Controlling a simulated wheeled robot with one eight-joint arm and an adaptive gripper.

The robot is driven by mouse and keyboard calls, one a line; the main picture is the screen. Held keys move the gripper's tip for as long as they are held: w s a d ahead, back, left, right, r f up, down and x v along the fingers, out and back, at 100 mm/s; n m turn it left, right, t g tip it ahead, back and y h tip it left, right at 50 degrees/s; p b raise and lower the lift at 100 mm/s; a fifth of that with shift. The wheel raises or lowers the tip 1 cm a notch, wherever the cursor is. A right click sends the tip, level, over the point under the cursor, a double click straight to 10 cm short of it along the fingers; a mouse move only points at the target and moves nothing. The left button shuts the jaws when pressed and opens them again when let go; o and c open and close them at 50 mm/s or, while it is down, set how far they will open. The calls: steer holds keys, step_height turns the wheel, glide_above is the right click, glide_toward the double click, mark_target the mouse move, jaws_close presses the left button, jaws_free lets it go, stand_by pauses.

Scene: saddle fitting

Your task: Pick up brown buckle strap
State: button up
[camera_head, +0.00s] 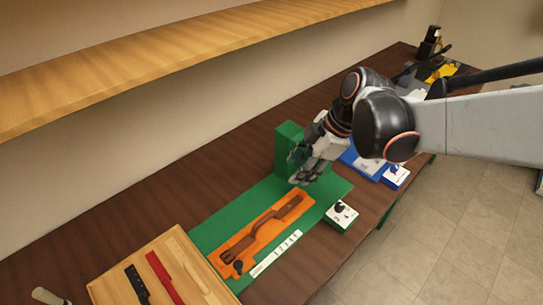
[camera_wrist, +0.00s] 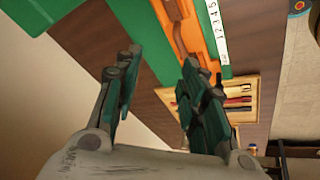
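A brown buckle strap (camera_head: 262,226) lies in an orange tray (camera_head: 242,242) on a green mat (camera_head: 205,233) on the dark wooden table. In the wrist view, part of the strap (camera_wrist: 177,22) shows in the orange tray (camera_wrist: 203,40) at the top. My gripper (camera_head: 300,180) is above the far end of the mat, beside the green block and apart from the strap. In the wrist view my gripper (camera_wrist: 158,75) has its two fingers spread, with nothing between them.
A green block (camera_head: 288,146) stands behind the mat. A wooden tray (camera_head: 208,279) with black and red strips is at the near left. A small green box with a knob (camera_head: 341,215) and a white ruler (camera_head: 276,254) lie on the right. A wooden shelf (camera_head: 180,47) runs above.

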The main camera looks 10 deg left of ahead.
steer(key=a+f+n+g, duration=0.1)
steer(key=a+n, duration=0.1)
steer(key=n+g, duration=0.2)
steer(key=n, duration=0.4)
glide_toward(267, 217)
steer(key=b+x, duration=0.1)
steer(key=x, duration=0.3)
steer(key=s+b+x, duration=0.1)
steer(key=x, duration=0.1)
steer(key=shift+a+r+b, duration=0.1)
steer(key=shift+r+b, duration=0.1)
steer(key=shift+b, duration=0.1)
steer(key=shift+w+b+x, duration=0.2)
steer(key=shift+b+x, duration=0.35)
steer(key=shift+x, duration=0.75)
steer(key=shift+w+b+x, duration=0.25)
steer(key=shift+b+x, duration=0.25)
steer(key=shift+x, duration=0.85)
jaws_close()
